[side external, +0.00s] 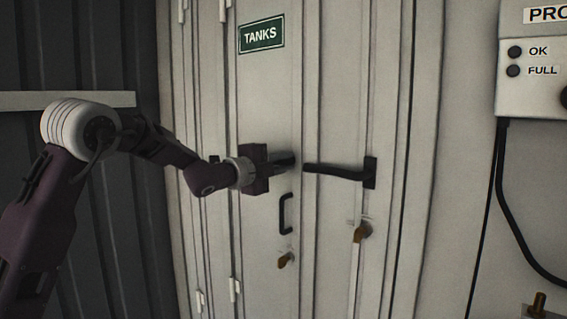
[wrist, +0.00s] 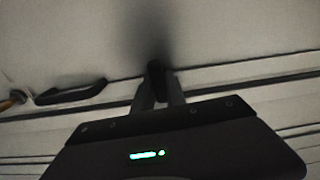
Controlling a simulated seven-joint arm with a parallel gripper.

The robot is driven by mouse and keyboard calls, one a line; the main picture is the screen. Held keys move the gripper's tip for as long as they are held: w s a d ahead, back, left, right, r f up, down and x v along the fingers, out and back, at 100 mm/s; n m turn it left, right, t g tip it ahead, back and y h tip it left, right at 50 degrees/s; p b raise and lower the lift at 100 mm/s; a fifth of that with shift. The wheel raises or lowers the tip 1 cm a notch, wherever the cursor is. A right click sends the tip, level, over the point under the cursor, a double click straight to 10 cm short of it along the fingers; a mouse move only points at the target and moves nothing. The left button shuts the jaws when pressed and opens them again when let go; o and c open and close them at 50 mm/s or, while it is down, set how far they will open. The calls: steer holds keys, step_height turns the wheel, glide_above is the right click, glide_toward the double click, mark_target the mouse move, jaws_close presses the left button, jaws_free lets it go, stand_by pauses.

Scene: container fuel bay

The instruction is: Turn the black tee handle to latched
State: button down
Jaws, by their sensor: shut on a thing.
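My gripper (side external: 287,160) reaches the pale door marked TANKS from the left, its fingers close to the door face. In the wrist view its two fingers (wrist: 158,82) are closed on a small dark piece, which I take as the black tee handle (wrist: 154,68). Only its end shows between and beyond the fingertips. In the side external view the fingers hide it, so its angle is hard to tell. A dark blurred shadow lies on the door beside it.
A black lever handle (side external: 338,172) sticks out just right of my gripper. Below are a black pull handle (side external: 286,213) and brass-coloured knobs (side external: 286,260) (side external: 361,232). A grey control box (side external: 530,95) with a hanging cable is at the right.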

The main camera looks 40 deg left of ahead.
steer(key=shift+m, duration=0.4)
steer(key=c, duration=1.4)
jaws_free()
steer(key=shift+o, duration=0.2)
steer(key=shift+s, duration=0.1)
steer(key=s, duration=0.7)
